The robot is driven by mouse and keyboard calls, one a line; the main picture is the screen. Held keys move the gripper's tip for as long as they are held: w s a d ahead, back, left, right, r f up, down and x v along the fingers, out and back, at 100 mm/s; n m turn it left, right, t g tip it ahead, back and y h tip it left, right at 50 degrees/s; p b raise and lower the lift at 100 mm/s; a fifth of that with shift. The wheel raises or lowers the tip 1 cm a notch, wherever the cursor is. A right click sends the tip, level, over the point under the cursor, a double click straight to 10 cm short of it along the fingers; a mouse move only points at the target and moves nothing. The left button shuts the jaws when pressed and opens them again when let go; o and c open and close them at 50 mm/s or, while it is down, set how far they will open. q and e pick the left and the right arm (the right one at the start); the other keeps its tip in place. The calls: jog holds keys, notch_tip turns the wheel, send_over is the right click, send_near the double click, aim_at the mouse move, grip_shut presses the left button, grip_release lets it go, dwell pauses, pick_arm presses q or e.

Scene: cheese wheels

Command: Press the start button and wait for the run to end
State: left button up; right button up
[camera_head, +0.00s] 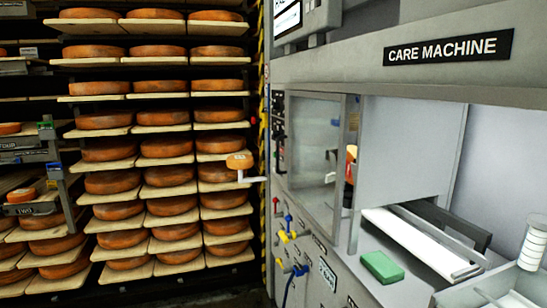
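The care machine (430,85) fills the right side, with a "CARE MACHINE" plate (447,48) on its upper front. No button in view is legibly marked start. Small coloured controls sit low on its front left: a red one (276,203), a blue one (288,218) and a yellow one (283,236). A dark strip of small fittings (279,125) runs up its left edge. A display (287,17) is partly cut off at the top. Whether the machine is running cannot be told. Neither gripper is in view.
Racks with several orange cheese wheels (163,147) on boards stand at the left. A small orange disc with a white handle (240,163) juts out beside the machine. A green block (382,266) lies on the machine's ledge, near a white rail (422,243) and a white cylinder (532,243).

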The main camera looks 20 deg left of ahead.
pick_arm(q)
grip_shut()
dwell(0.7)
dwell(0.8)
